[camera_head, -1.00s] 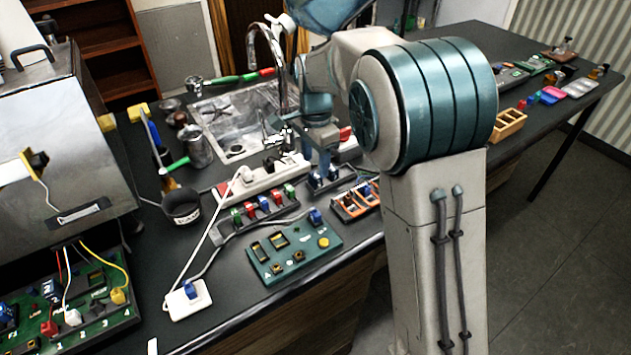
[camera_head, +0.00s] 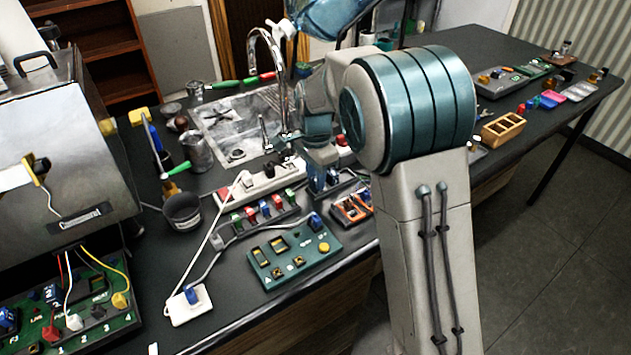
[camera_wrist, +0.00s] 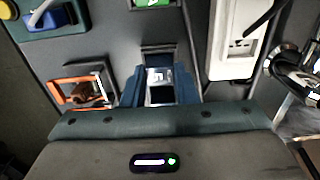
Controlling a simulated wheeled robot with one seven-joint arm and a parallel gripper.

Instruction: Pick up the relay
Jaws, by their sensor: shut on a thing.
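My gripper (camera_head: 322,178) reaches down over the far end of the dark module strip, between the white power strip and the orange-framed piece. In the wrist view my gripper (camera_wrist: 160,88) has its blue fingers closed on the sides of a small block, which I take for the relay (camera_wrist: 160,75). Its top shows a pale, marked face and a dark part. The fingers and wrist hide most of it in the head view. I cannot tell whether it still sits in its slot.
A strip with red, green and blue modules (camera_head: 264,212) lies left of my gripper. A green circuit board (camera_head: 295,258) is in front, an orange-framed piece (camera_head: 352,208) to the right. A white power strip (camera_head: 262,180) and a sink (camera_head: 225,125) with a tall tap are behind.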

